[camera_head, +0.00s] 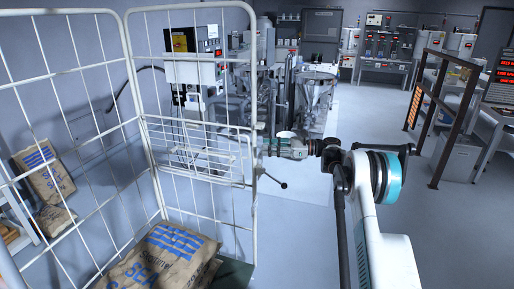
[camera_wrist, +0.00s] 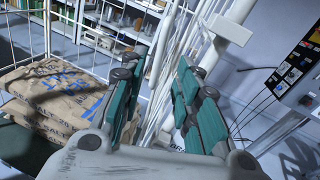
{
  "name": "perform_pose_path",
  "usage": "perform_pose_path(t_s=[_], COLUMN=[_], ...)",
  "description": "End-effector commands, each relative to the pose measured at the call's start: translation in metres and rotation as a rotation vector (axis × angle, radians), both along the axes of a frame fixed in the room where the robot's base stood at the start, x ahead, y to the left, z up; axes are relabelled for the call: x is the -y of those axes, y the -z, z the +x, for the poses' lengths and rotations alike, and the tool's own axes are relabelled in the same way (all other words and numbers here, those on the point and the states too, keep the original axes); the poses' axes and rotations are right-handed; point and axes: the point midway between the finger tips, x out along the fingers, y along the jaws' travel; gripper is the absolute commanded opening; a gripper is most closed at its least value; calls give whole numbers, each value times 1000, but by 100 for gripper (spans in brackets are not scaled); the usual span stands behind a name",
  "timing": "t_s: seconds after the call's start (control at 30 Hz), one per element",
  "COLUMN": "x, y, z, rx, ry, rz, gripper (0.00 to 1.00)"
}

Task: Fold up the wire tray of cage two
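A white wire cage (camera_head: 128,60) fills the left of the head view. I cannot read which cage number this is. My gripper (camera_wrist: 158,95) is open in the wrist view, its two teal fingers apart. White bars of the cage (camera_wrist: 165,60) show between and beyond the fingers; I cannot tell whether they touch. In the head view my arm reaches left to the cage's far right post, and the fingertips are hard to make out there.
Salt sacks (camera_head: 165,258) lie in the cage, and they show at left in the wrist view (camera_wrist: 50,100). A black-knobbed lever (camera_head: 272,181) juts from the cage post. More sacks (camera_head: 42,170) stand far left. Machines (camera_head: 310,90) stand behind. A dark frame (camera_head: 445,110) stands right; floor between is clear.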

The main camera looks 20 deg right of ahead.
Motion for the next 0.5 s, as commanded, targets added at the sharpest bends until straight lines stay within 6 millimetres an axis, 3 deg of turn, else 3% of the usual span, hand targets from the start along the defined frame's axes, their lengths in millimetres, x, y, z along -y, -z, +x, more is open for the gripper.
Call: perform_pose_path(t_s=[0.2,0.5], x=[27,32], y=[-1,-1], z=[-11,-14], rx=[0,0], ry=[1,0], rz=[-1,0], gripper=[30,30])
